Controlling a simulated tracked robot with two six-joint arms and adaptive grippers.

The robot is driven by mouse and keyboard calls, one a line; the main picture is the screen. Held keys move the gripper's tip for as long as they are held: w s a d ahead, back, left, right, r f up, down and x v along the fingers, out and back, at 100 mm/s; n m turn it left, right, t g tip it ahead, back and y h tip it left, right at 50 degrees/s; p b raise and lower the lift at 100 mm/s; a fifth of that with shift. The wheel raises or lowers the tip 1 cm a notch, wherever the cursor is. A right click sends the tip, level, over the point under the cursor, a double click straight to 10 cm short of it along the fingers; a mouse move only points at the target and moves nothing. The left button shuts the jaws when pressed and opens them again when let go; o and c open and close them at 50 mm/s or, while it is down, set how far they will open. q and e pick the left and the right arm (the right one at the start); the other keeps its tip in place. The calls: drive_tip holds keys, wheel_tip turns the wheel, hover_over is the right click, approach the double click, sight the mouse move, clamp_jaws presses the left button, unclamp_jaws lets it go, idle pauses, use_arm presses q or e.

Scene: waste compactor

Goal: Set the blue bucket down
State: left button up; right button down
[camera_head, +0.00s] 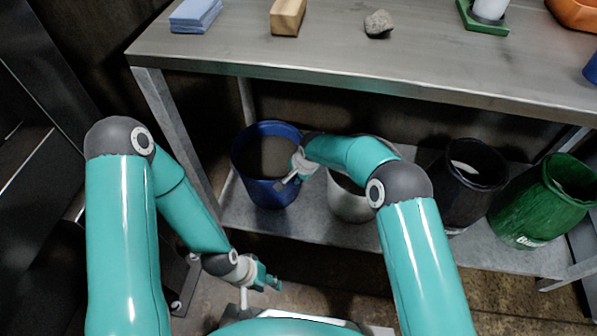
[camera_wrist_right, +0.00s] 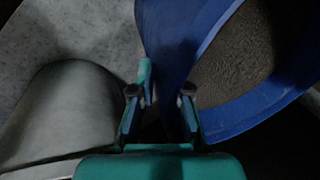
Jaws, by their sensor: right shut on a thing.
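The blue bucket (camera_head: 268,163) is upright at the left end of the lower shelf, with grey-brown contents inside. I cannot tell whether its base touches the shelf. My right gripper (camera_head: 283,184) is at the bucket's right side, shut on its wall. In the right wrist view the blue bucket (camera_wrist_right: 175,40) has its wall between the two fingers of my right gripper (camera_wrist_right: 160,100). My left gripper (camera_head: 262,281) is low in front of the shelf, away from the bucket, and too small to read as open or shut.
The lower shelf (camera_head: 290,222) also holds a pale metal bucket (camera_head: 347,205) close to the right, a black bucket (camera_head: 465,190) and a green bucket (camera_head: 540,205). The metal tabletop (camera_head: 330,55) overhangs above, with a blue stack, a wooden block and a stone on it.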

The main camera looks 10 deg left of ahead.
drive_tip(key=c, duration=1.6)
unclamp_jaws()
drive_tip(key=o, duration=0.4)
drive_tip(key=shift+o, duration=0.2)
